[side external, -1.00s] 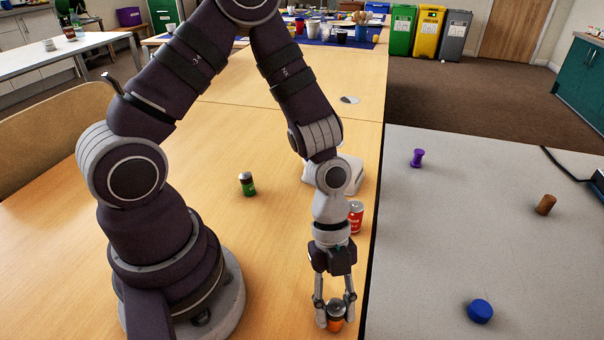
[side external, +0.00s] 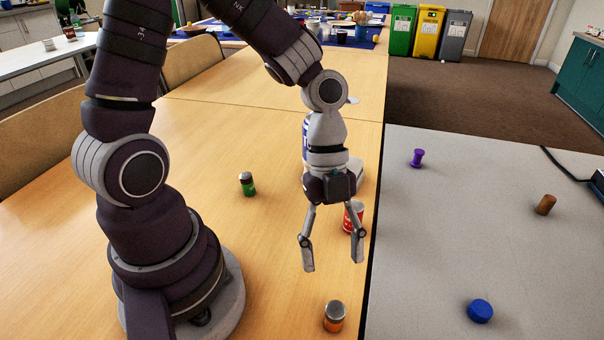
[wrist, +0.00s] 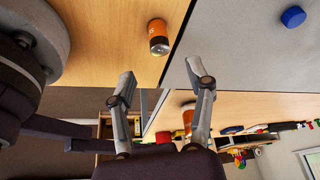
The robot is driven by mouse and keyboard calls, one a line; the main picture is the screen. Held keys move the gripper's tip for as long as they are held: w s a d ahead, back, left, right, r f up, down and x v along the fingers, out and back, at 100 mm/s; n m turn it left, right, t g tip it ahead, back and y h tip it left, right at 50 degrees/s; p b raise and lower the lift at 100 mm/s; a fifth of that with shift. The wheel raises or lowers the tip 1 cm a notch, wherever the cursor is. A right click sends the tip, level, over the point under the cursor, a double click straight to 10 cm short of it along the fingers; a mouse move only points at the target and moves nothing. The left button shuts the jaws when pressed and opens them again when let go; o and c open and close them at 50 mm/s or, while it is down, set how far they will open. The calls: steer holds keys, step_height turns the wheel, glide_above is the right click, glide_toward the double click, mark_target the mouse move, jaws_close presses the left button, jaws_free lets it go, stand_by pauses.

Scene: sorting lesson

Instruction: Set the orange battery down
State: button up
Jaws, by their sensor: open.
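The orange battery (side external: 334,317) stands upright on the wooden table near the front edge of the side view, close to the seam with the grey table. Its top is dark with a metallic rim. It also shows in the wrist view (wrist: 158,37), ahead of the fingers and apart from them. My gripper (side external: 333,266) is open and empty, raised above and behind the battery in the side view. Its two fingers are spread wide in the wrist view (wrist: 160,72).
A green battery (side external: 247,184) stands to the left on the wood. A red can-like object (side external: 353,219) is partly hidden behind my gripper. On the grey table (side external: 430,260) are a purple spool (side external: 417,158), a brown cylinder (side external: 545,205) and a blue disc (side external: 480,311).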

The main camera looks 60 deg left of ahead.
steer(key=a+r+n+t+y, duration=0.2)
steer(key=a+r+n+t, duration=0.1)
steer(key=n, duration=0.7)
steer(key=s+a+r+n+t+y, duration=0.1)
steer(key=a+r+n+t, duration=0.3)
steer(key=n, duration=0.7)
step_height(320, 180, up, 4)
steer(key=a+y, duration=0.1)
steer(key=a, duration=0.1)
steer(key=shift+s+a+r+n, duration=0.2)
steer(key=shift+s+a+n, duration=0.05)
steer(key=shift+a+n, duration=0.05)
